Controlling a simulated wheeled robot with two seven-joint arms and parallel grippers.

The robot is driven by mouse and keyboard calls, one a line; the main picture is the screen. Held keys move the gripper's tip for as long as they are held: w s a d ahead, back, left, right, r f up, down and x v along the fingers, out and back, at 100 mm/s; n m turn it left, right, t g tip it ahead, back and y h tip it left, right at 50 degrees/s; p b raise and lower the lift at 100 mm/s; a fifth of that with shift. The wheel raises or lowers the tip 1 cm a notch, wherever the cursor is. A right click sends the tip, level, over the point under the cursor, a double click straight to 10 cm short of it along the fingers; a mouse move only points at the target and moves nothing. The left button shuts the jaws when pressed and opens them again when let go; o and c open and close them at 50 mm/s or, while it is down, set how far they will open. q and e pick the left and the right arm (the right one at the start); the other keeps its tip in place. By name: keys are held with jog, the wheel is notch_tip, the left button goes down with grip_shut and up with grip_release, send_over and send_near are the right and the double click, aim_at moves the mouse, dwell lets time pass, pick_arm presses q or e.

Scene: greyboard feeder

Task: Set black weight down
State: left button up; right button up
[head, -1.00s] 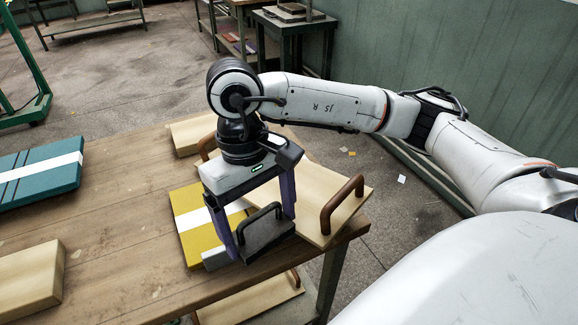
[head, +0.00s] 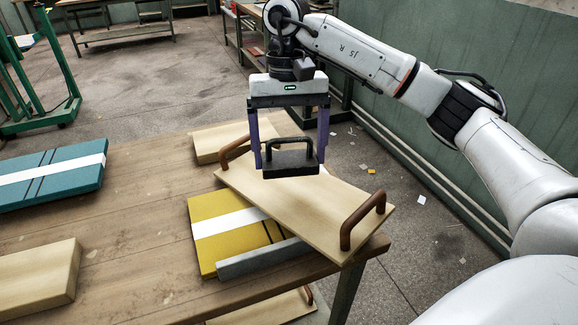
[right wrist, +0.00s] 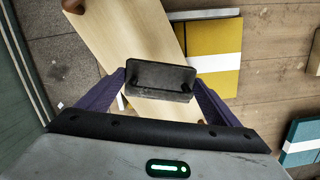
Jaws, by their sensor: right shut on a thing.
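The black weight (head: 291,164) is a dark block with a loop handle on top. My right gripper (head: 290,160) is shut on it, one purple finger at each end. In the head view it appears over a pale wooden board (head: 300,203) with two brown handles; whether it touches the board is hard to tell. In the right wrist view the weight (right wrist: 160,82) sits between the fingers, with the board (right wrist: 125,40) behind it. My left gripper is not in view.
A yellow board with a white band (head: 212,250) and a grey bar (head: 262,258) lie beside and partly under the handled board. A teal board (head: 50,178) and pale wooden blocks (head: 35,275) lie left on the table (head: 140,240). Bare tabletop lies between them.

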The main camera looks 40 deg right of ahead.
aim_at(291, 196)
notch_tip(291, 196, down, 7)
jog(key=shift+r, duration=0.1)
jog(key=shift+o, duration=0.2)
jog(key=shift+s+a+f, duration=0.1)
jog(key=shift+s+f, duration=0.05)
jog(key=shift+f, duration=0.3)
jog(key=o, duration=1.9)
jog(key=shift+f, duration=0.2)
jog(key=shift+o, duration=0.2)
jog(key=shift+r, duration=0.15)
jog(key=shift+r, duration=0.3)
jog(key=r, duration=0.3)
jog(key=w+r, duration=0.1)
jog(key=r, duration=0.3)
jog(key=d+r+p, duration=0.1)
jog(key=r, duration=0.3)
jog(key=shift+w+r, duration=0.25)
